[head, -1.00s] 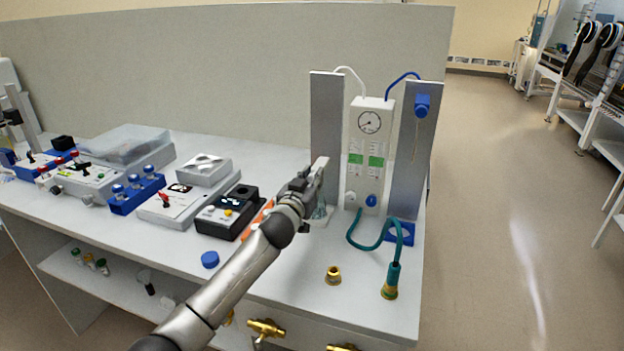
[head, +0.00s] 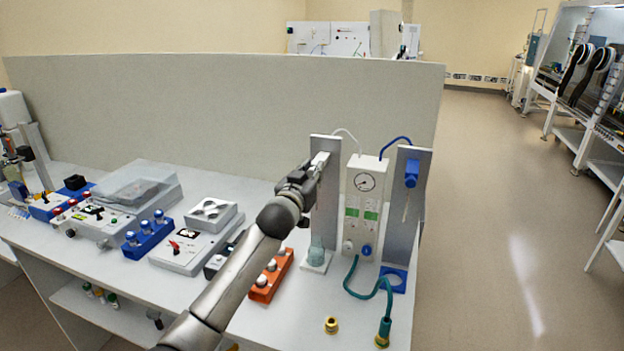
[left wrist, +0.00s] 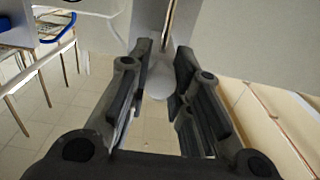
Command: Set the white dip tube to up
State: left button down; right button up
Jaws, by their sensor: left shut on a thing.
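The white dip tube's slider (head: 321,158) is near the top of the left grey upright plate (head: 327,205), partly hidden by my left gripper (head: 314,167). My left gripper is shut on it; in the left wrist view a pale rounded piece (left wrist: 158,88) shows between the fingers (left wrist: 157,80), with a thin rod above it. A clear beaker (head: 316,254) stands on the white base below, apart from the gripper. The matching blue slider (head: 411,173) sits high on the right grey plate. My right gripper is not in view.
A white pump box (head: 364,205) with a gauge stands just right of the left plate. A teal hose (head: 357,292) and a brass fitting (head: 331,325) lie in front. An orange rack (head: 271,275) and a blue vial rack (head: 148,235) are to the left.

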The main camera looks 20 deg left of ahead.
pick_arm(q)
jog(key=shift+r+p, duration=0.35)
jog(key=shift+r, duration=0.85)
jog(key=c, duration=1.3)
grip_release()
jog(key=shift+o, duration=0.2)
jog(key=shift+f, duration=0.25)
jog(key=s, duration=1.2)
jog(key=shift+a, duration=0.25)
